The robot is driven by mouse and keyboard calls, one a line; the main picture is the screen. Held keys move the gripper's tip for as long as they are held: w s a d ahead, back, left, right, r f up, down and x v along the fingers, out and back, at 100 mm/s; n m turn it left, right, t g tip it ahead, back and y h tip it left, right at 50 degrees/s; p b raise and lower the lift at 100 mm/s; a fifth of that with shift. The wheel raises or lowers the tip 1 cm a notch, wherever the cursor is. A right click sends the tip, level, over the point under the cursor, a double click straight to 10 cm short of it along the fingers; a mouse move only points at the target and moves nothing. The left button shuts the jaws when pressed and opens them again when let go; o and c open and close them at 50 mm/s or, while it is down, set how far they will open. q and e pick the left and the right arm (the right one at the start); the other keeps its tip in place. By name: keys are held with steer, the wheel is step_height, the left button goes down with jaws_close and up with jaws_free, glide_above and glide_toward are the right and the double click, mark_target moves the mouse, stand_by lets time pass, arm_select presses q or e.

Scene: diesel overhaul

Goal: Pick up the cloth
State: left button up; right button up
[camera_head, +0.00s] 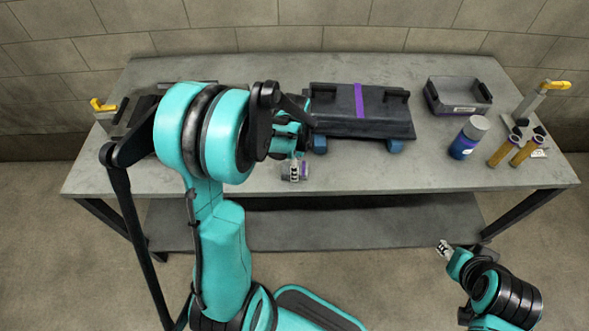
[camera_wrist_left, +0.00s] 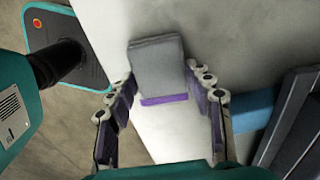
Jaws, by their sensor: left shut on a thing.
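The cloth (camera_wrist_left: 157,68) is a folded grey piece with a purple strip along one edge. In the left wrist view it lies between the fingers of my left gripper (camera_wrist_left: 161,78), which is shut on it. In the head view my left gripper (camera_head: 294,170) is at the front part of the table, and my arm and fingers hide most of the cloth. Whether the cloth still touches the tabletop is hard to tell. My right gripper (camera_head: 445,249) is beyond the table's front edge at the lower right, too small to tell open from shut.
The grey table (camera_head: 220,190) holds a dark block with a purple band (camera_head: 370,112) on blue supports, right of my left gripper. A dark bin (camera_head: 459,95), a blue bottle (camera_head: 468,138) and brown cylinders (camera_head: 512,151) stand at the right. The front middle is clear.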

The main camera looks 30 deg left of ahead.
arm_select(q)
steer(key=shift+r, duration=0.15)
steer(key=shift+r, duration=0.3)
steer(key=r+p, duration=0.1)
steer(key=r, duration=0.1)
steer(key=r+p, duration=0.1)
steer(key=r, duration=0.1)
steer(key=shift+d+p, duration=0.25)
steer(key=shift+p, duration=0.05)
steer(key=d+r+p, duration=0.1)
steer(key=d+r, duration=0.1)
steer(key=d, duration=0.1)
steer(key=d+r+p, duration=0.1)
steer(key=d+r, duration=0.1)
steer(key=d, duration=0.2)
steer(key=d+r+p, duration=0.1)
steer(key=d+r, duration=0.1)
steer(key=d, duration=0.2)
steer(key=shift+w+d, duration=0.1)
steer(key=shift+w, duration=0.05)
